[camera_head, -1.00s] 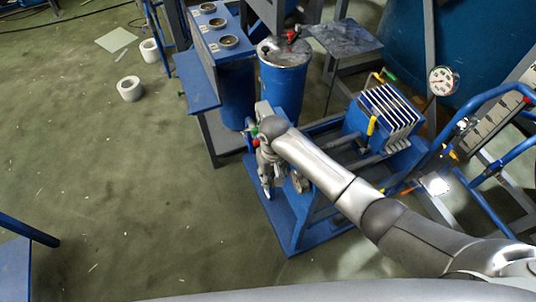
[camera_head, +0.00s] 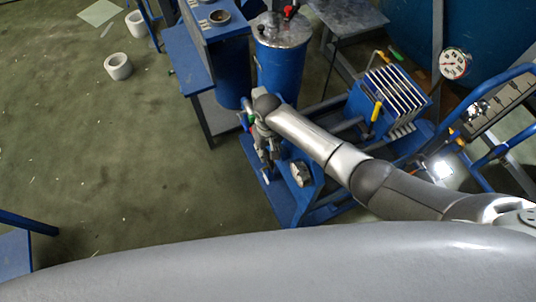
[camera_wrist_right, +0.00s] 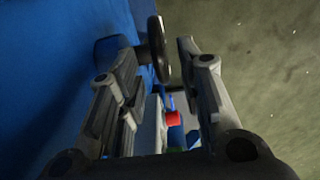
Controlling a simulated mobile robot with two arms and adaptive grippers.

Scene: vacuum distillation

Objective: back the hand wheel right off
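The hand wheel (camera_wrist_right: 157,48) shows in the right wrist view as a dark disc, nearly edge-on, in front of a blue wall. It lies in the gap ahead of my right gripper (camera_wrist_right: 160,55), nearer the left finger. The fingers are apart, and I cannot tell whether either touches the wheel. In the head view my right gripper (camera_head: 267,163) points down at the left end of the blue press frame. A round grey part (camera_head: 300,172) beside it appears to be the wheel. My left gripper is not in view.
The blue press frame (camera_head: 285,208) carries a plate pack (camera_head: 393,93) and stands near a pressure gauge (camera_head: 454,63). A blue drum (camera_head: 279,70) and a blue bench (camera_head: 190,62) are behind.

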